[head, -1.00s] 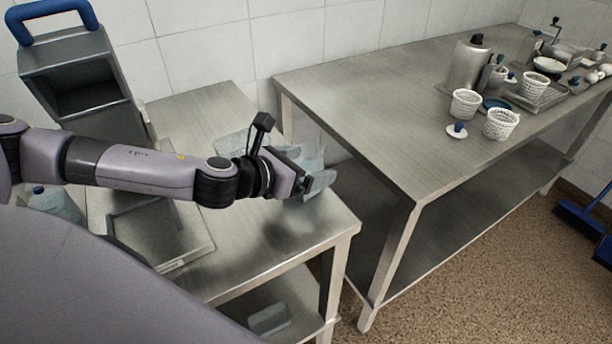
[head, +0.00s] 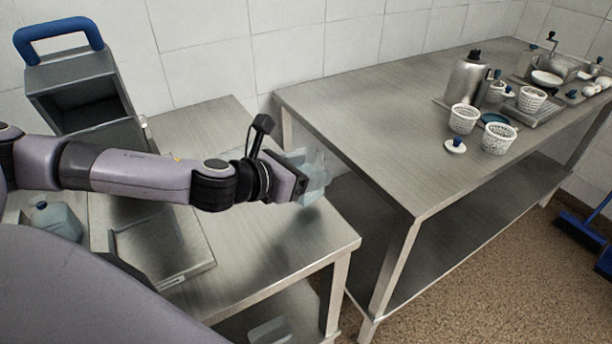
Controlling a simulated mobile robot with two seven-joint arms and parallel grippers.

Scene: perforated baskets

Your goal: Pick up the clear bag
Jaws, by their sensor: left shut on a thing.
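A clear, pale blue-tinted bag (head: 315,178) is at the end of my left arm in the head view. My left gripper (head: 300,186) is shut on the bag and holds it above the right part of the low steel table (head: 235,235). A dark shadow lies on the tabletop below. The gripper body hides part of the bag and the fingertips. My right gripper is not in view.
A taller steel table (head: 390,130) stands to the right, bearing white perforated baskets (head: 498,138), a metal canister (head: 466,82) and other items. A grey box with a blue handle (head: 80,85) stands left. A clear bottle (head: 57,220) is below my left arm.

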